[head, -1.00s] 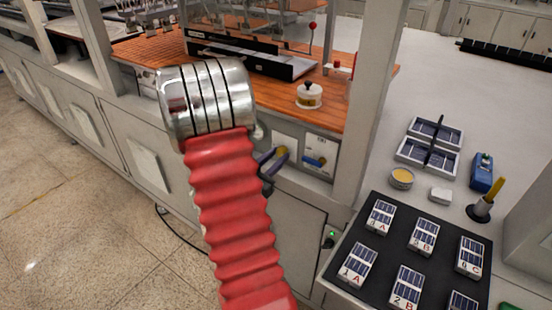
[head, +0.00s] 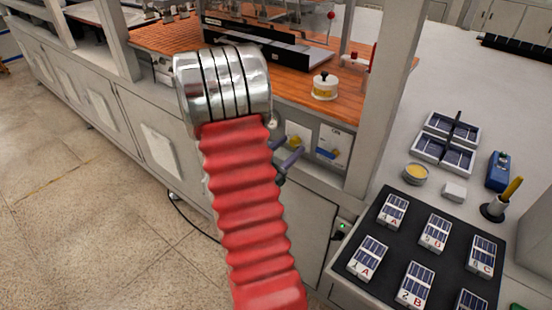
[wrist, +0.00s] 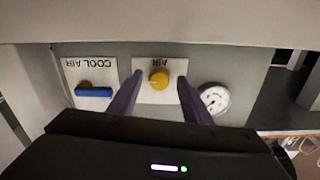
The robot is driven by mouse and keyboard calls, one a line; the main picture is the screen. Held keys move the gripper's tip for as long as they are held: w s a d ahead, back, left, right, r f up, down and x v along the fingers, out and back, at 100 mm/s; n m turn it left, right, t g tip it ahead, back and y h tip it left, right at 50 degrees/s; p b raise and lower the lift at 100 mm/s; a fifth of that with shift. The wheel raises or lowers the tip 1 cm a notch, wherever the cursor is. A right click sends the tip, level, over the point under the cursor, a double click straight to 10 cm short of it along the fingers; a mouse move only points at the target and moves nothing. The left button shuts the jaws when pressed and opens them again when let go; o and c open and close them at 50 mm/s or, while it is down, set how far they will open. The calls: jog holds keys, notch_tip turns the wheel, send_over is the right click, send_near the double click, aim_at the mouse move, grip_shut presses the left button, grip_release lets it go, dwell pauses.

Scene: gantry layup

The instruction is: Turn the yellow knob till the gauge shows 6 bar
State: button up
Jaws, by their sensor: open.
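The yellow knob (wrist: 159,78) sits on a white plate marked AIR, upside down in the wrist view. My gripper (wrist: 160,80) is open, its two dark fingers on either side of the knob with gaps visible; how deep they reach is unclear. The round white gauge (wrist: 214,98) is just right of the right finger, its dial too small to read. In the head view the yellow knob (head: 294,141) shows near my gripper (head: 288,160), and the gauge (head: 272,121) is partly hidden by my arm.
A blue handle (wrist: 93,92) on the COOL AIR plate sits left of the knob; it also shows in the head view (head: 327,153). A post (head: 382,105) stands right of the panel. A black mat (head: 378,232) with several small cells lies on the right bench.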

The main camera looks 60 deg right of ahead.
jog(key=w+a, duration=0.2)
jog(key=a, duration=1.1)
jog(key=shift+a, duration=0.2)
jog(key=shift+w, duration=0.1)
jog(key=shift+f, duration=0.1)
